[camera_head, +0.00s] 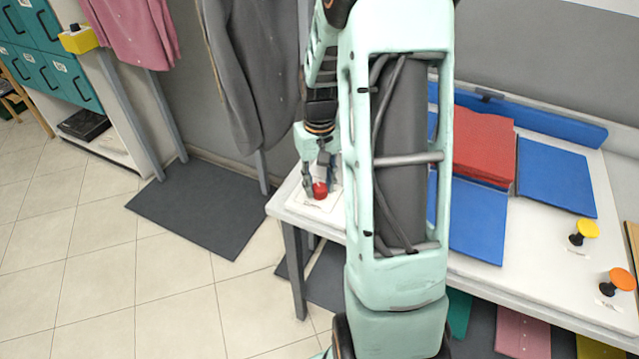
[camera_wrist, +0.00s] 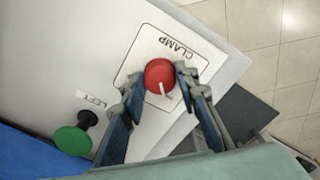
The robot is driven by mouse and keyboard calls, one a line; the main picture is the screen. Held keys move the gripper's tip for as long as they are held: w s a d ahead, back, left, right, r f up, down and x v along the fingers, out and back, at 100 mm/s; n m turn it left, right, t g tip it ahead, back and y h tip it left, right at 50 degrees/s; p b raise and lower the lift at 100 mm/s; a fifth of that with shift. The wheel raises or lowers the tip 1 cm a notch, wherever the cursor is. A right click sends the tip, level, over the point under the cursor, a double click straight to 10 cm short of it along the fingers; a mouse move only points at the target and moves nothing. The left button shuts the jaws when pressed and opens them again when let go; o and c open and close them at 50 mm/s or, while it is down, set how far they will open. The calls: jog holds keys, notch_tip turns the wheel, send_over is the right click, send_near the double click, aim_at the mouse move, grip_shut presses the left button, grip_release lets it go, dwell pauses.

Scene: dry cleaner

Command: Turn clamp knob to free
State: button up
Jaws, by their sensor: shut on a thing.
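The red clamp knob (camera_wrist: 160,75) sits on a white plate (camera_wrist: 137,77) marked "CLAMP" at a corner of the white table (camera_head: 283,204). A pale pointer line shows on the knob's top, aimed toward the lower side of the wrist view. In the head view the knob (camera_head: 320,190) is at the table's left end. My gripper (camera_wrist: 157,84) is over the knob with a finger on either side, shut on it. Only "CLAMP" is readable on the plate; the part of the plate between and below the fingers is partly hidden.
A green-topped knob (camera_wrist: 73,140) stands near the plate. Yellow (camera_head: 587,229) and orange (camera_head: 621,279) knobs stand at the table's right. Folded red cloth (camera_head: 484,147) and blue boards (camera_head: 556,176) lie on the table. A grey jacket (camera_head: 250,70) hangs behind. Floor at left is open.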

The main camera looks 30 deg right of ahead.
aim_at(318, 187)
jog(key=o, duration=1.1)
jog(key=shift+o, duration=0.2)
notch_tip(318, 187, up, 12)
jog(key=shift+a, duration=0.15)
